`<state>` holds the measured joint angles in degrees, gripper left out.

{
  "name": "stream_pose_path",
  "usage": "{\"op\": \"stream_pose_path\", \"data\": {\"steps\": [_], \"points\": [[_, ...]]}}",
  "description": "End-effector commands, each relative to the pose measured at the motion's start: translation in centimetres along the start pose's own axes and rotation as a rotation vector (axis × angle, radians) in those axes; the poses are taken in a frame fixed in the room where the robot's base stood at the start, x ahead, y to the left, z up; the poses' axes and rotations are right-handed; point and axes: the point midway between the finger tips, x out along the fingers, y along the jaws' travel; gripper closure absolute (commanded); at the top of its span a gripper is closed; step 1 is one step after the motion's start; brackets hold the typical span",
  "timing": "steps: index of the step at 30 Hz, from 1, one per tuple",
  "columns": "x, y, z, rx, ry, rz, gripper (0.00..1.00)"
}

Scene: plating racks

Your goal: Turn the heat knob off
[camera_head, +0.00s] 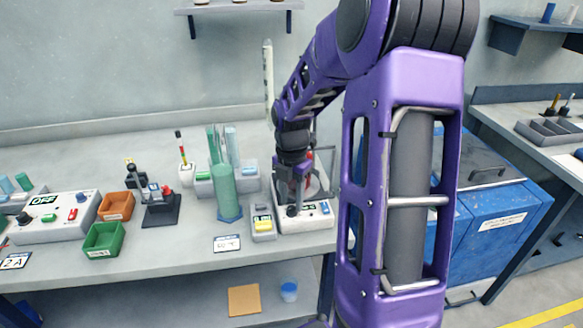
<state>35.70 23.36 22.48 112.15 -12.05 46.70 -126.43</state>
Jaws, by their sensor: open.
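A white bench unit (305,222), which looks like a hotplate, stands near the right end of the bench. A dark round knob (292,211) shows on its front, and a small blue-marked spot is to its right. My gripper (293,203) points down over the front of this unit, with its open fingers at or just above the knob. I cannot tell whether they touch it. My arm hides part of the unit's top, and the knob's setting is too small to read.
A white box with an OFF display (43,200) stands at the left. Orange (116,206) and green (103,239) bins, a black stand (161,211), a green cylinder (224,185) and a small yellow-display device (263,225) sit between. A blue chest (500,215) stands right of the bench.

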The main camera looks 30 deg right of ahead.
Motion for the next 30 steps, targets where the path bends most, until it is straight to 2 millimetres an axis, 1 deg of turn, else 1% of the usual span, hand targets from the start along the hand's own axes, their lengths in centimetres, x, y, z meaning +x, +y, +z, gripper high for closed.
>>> {"op": "stream_pose_path", "data": {"steps": [1, 5, 9, 12, 16, 19, 22, 25, 30], "points": [[-1.1, 0.0, 0.1, 0.001, -0.004, 0.003, 0.58], [-4.2, 0.1, 0.1, 0.002, -0.006, 0.005, 0.58], [-7.8, 0.1, 0.1, 0.001, -0.005, 0.004, 0.58], [-10.2, 0.0, 0.1, 0.0, -0.005, 0.003, 0.58], [-12.8, 0.1, 0.0, 0.0, -0.004, 0.004, 0.58], [-14.2, 0.1, 0.0, -0.001, -0.002, 0.002, 0.58], [-15.2, 0.0, 0.0, -0.001, -0.001, 0.001, 0.58], [-15.7, 0.0, 0.0, -0.001, -0.001, 0.002, 0.58], [-15.8, 0.0, 0.0, -0.001, 0.0, 0.001, 0.58]]}}
